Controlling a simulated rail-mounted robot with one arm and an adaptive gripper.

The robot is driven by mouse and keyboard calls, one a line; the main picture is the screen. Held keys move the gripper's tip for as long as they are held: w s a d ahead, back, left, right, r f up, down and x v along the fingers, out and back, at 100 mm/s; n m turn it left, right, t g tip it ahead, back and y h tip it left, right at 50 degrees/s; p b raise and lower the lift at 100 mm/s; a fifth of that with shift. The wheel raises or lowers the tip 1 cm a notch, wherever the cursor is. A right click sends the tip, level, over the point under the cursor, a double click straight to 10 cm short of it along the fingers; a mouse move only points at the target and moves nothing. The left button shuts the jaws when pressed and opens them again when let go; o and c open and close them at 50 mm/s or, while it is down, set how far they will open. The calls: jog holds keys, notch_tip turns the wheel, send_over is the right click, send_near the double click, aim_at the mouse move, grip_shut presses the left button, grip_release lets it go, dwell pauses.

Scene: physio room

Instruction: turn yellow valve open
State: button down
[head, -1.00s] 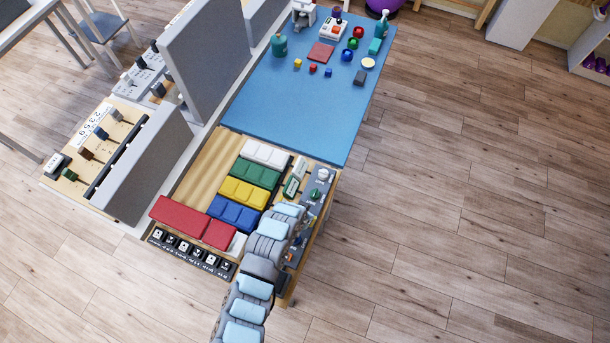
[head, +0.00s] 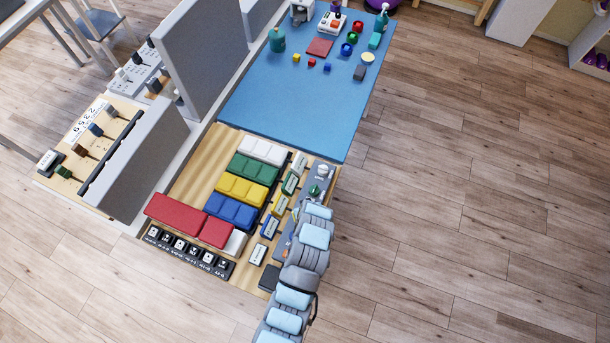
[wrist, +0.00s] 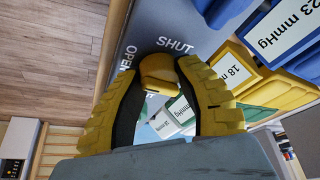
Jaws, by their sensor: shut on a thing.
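The yellow valve knob (wrist: 160,70) shows in the wrist view on a grey panel (wrist: 196,18), just below the printed word SHUT, with OPEN printed to its left. My gripper (wrist: 160,82) has its two yellow, black-padded fingers on either side of the knob and is shut on it. In the head view my arm covers the gripper and the yellow valve. Which way the knob points is hard to tell in the wrist view.
A yellow display (wrist: 238,72) reading 18 mmHg and a blue one (wrist: 290,32) stand close right of the knob in the wrist view. Green (head: 315,190) and white (head: 322,170) valves sit farther up the panel. Floor right of the bench is clear.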

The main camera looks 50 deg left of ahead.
jog(key=shift+f+n+b, duration=0.1)
jog(key=shift+n+b, duration=0.4)
jog(key=shift+n, duration=0.1)
jog(key=shift+g, duration=0.3)
jog(key=c, duration=0.6)
grip_release()
jog(key=shift+c, duration=0.2)
jog(key=v, duration=1.2)
jog(key=shift+w, duration=0.1)
